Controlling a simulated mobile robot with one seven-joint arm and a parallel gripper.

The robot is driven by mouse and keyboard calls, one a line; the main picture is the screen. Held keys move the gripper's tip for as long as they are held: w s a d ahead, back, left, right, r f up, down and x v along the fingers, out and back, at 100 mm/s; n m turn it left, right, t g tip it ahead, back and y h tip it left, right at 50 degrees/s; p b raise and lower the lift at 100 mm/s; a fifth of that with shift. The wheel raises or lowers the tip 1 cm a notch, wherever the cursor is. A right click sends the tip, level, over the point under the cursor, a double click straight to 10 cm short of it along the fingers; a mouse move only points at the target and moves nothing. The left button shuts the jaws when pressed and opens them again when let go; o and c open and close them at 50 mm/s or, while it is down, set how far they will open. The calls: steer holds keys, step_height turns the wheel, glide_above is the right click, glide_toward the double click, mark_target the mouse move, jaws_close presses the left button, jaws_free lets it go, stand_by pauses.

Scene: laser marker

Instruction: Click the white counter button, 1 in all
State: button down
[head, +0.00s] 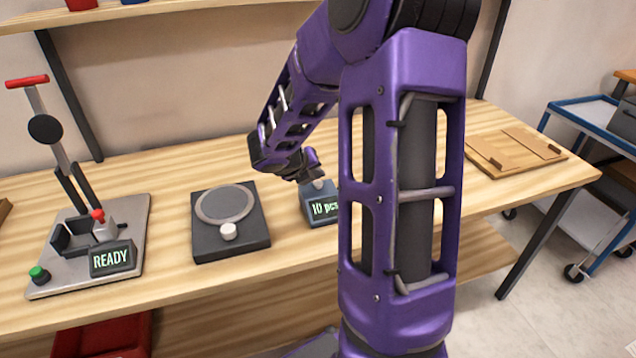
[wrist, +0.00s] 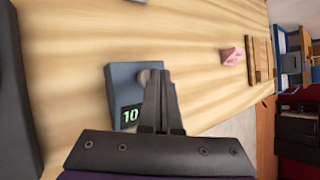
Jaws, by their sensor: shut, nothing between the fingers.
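The counter (head: 315,208) is a small grey-blue box on the bench with a display reading "10 pcs". Its pale round button (head: 320,184) sits on top, just under my gripper (head: 312,170). In the wrist view the counter (wrist: 120,80) shows its display with "10", and the button (wrist: 145,77) is partly hidden behind the fingers. My gripper (wrist: 159,76) is shut and empty, with its tips over or beside the button. I cannot tell whether they touch it.
A dark plate with a round disc and white knob (head: 229,231) lies left of the counter. Further left stands a lever press (head: 75,200) with a "READY" display (head: 112,259). A wooden tray (head: 480,158) is at the right. A pink block (wrist: 231,57) shows in the wrist view.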

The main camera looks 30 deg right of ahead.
mark_target(316, 188)
steer(key=shift+f, duration=0.3)
steer(key=shift+f, duration=0.5)
stand_by(0.6)
steer(key=shift+r+p, duration=0.85)
steer(key=shift+r, duration=0.1)
step_height(316, 188, up, 5)
steer(key=p, duration=0.4)
steer(key=shift+p, duration=0.35)
stand_by(0.6)
